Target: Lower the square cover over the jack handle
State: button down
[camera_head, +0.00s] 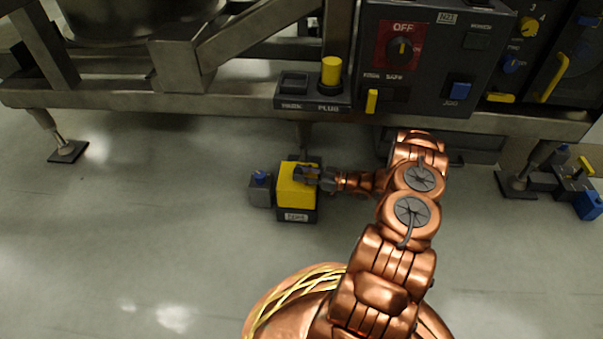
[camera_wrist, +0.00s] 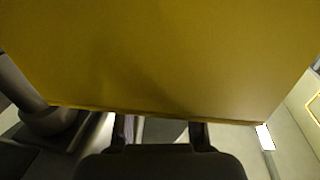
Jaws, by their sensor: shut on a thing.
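The yellow square cover (camera_head: 293,191) is in my gripper (camera_head: 318,178), just above or on a dark labelled base (camera_head: 297,216) on the floor. I cannot tell whether the cover touches the base. In the wrist view the cover (camera_wrist: 160,55) fills most of the upper picture, and my gripper's fingers (camera_wrist: 160,132) meet its lower edge. My gripper is shut on the cover from the right side. The jack handle cannot be made out; the cover and gripper block the view there.
A small grey box (camera_head: 261,190) with a blue knob stands close to the left of the cover. A steel frame beam (camera_head: 200,103) runs behind and above. A yellow plug (camera_head: 331,72) and control panel (camera_head: 425,55) sit above it. The floor (camera_head: 130,220) to the left is clear.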

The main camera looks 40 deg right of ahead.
jog(key=shift+s+f, duration=0.1)
dwell(0.3)
jog(key=c, duration=0.7)
grip_release()
jog(key=shift+s+d, duration=0.1)
jog(key=shift+d, duration=0.05)
jog(key=v, duration=1.1)
jog(key=shift+s+d, duration=0.2)
jog(key=shift+s, duration=0.1)
